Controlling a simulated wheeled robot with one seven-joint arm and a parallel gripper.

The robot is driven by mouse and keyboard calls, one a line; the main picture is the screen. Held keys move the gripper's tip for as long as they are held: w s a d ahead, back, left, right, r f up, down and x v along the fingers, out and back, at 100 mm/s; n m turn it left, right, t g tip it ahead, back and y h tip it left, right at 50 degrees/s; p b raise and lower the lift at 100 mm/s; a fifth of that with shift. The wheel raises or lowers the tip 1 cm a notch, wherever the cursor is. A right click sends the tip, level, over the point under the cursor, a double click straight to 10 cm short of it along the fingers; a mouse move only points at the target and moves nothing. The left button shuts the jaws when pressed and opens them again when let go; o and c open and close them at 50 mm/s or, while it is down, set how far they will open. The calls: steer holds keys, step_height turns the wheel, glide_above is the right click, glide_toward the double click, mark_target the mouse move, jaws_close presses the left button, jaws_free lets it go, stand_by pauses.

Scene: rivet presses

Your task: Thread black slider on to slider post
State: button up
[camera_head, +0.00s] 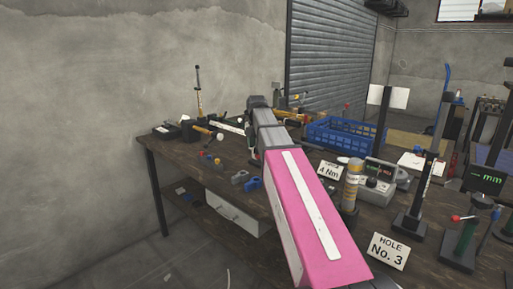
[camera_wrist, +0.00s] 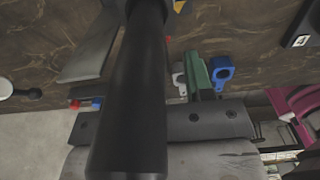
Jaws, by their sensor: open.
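The end of my arm reaches over the far left part of the workbench in the head view, with my gripper (camera_head: 250,140) small there and partly hidden by my pink forearm. It is open, and I see nothing between its jaws. In the wrist view, a thick black cylinder (camera_wrist: 130,100) fills the middle, very close to the camera; I cannot tell whether it is the slider post. A blue slider-like part (camera_wrist: 221,70) and a pale grey one (camera_wrist: 179,76), each with a hole, lie right of it. They also show near the bench's front edge in the head view. I cannot make out a black slider.
The dark wooden bench (camera_head: 165,160) holds several tools. A tall thin post (camera_head: 197,92) stands at its back left. A blue crate (camera_head: 345,138), a grey meter box (camera_head: 373,188), a "HOLE No. 3" sign (camera_head: 388,251) and black stands crowd the right. A concrete wall is behind.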

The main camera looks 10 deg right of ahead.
step_height(320, 180, up, 10)
stand_by(0.5)
steer(key=shift+f, duration=0.1)
